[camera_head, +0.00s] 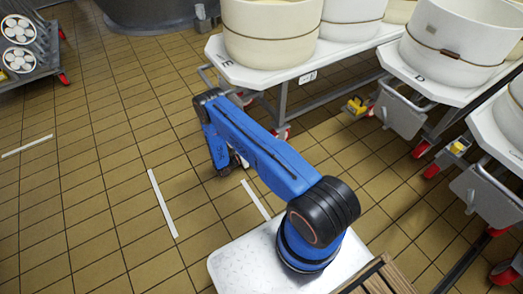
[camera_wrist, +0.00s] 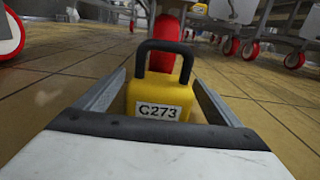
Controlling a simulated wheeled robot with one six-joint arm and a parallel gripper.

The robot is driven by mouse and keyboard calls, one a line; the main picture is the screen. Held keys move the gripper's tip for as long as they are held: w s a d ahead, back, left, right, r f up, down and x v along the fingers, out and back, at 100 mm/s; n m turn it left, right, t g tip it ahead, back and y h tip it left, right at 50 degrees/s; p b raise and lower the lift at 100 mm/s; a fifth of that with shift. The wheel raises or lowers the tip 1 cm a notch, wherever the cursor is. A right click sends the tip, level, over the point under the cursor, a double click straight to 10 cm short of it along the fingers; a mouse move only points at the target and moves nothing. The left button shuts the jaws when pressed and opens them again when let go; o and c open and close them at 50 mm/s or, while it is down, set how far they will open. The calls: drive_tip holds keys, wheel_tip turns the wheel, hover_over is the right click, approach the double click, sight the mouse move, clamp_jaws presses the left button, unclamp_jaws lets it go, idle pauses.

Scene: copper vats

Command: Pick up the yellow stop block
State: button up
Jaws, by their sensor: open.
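The yellow stop block (camera_wrist: 160,90) stands upright on the floor in the wrist view, with a black loop handle on top and a white C273 label on its front. My gripper (camera_wrist: 161,76) is open, with one finger on each side of the block. I cannot tell whether either finger touches it. In the head view my gripper is mostly hidden by the blue arm, and I cannot make out this block there.
A red caster wheel (camera_wrist: 167,45) is just behind the block. In the head view, white carts (camera_head: 275,75) carry cream vats (camera_head: 268,32). Other yellow blocks (camera_head: 357,105) sit by cart wheels at the right. Tiled floor (camera_head: 90,170) at the left is clear.

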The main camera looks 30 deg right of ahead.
drive_tip(key=shift+w+d, duration=0.1)
drive_tip(key=shift+d, duration=2.15)
drive_tip(key=c, duration=1.5)
drive_tip(key=shift+c, duration=0.2)
